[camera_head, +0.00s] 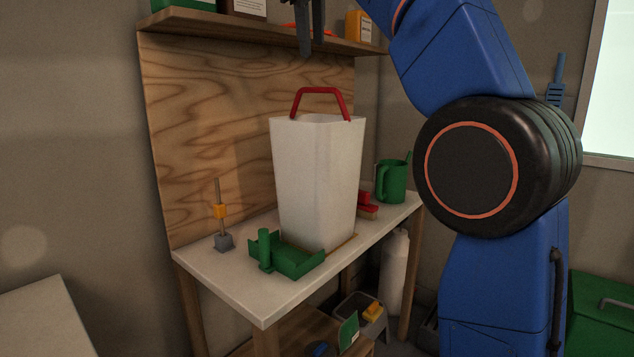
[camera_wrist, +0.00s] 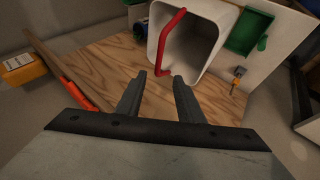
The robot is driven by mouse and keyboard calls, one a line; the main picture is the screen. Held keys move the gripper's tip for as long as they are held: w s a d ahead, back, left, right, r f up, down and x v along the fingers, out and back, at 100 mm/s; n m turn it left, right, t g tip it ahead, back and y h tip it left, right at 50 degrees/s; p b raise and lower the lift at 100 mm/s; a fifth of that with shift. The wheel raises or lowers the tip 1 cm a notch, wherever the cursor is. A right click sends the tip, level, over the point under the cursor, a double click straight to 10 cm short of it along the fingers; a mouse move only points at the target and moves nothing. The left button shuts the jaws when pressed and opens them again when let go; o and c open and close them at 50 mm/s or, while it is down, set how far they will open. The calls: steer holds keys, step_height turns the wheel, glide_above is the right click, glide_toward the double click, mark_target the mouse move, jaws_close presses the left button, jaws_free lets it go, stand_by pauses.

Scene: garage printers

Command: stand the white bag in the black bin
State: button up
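The white bag (camera_head: 315,180), a tall square-mouthed holder with a raised red handle (camera_head: 320,90), stands upright on the white-topped table (camera_head: 225,275). My gripper (camera_head: 312,48) hangs above the handle, pointing down, apart from it and empty. In the wrist view my gripper's fingers (camera_wrist: 159,76) are spread. The red handle (camera_wrist: 165,40) appears just beyond the fingertips, with one end seen between them. The bag's open mouth (camera_wrist: 195,40) looks empty. I cannot clearly make out a black bin in either view.
A green tray (camera_head: 290,260) is close in front of the bag. A wooden backboard (camera_head: 210,130) and shelf (camera_head: 200,22) are behind. A grey box (camera_head: 350,308) and white bottle (camera_head: 395,270) sit below.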

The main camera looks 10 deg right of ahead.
glide_toward(317, 90)
steer(key=x, duration=0.5)
steer(key=shift+w+a+r, duration=0.15)
steer(key=shift+w, duration=0.4)
steer(key=shift+d+x, duration=0.2)
steer(key=shift+x, duration=2.45)
steer(key=shift+s, duration=0.1)
jaws_close()
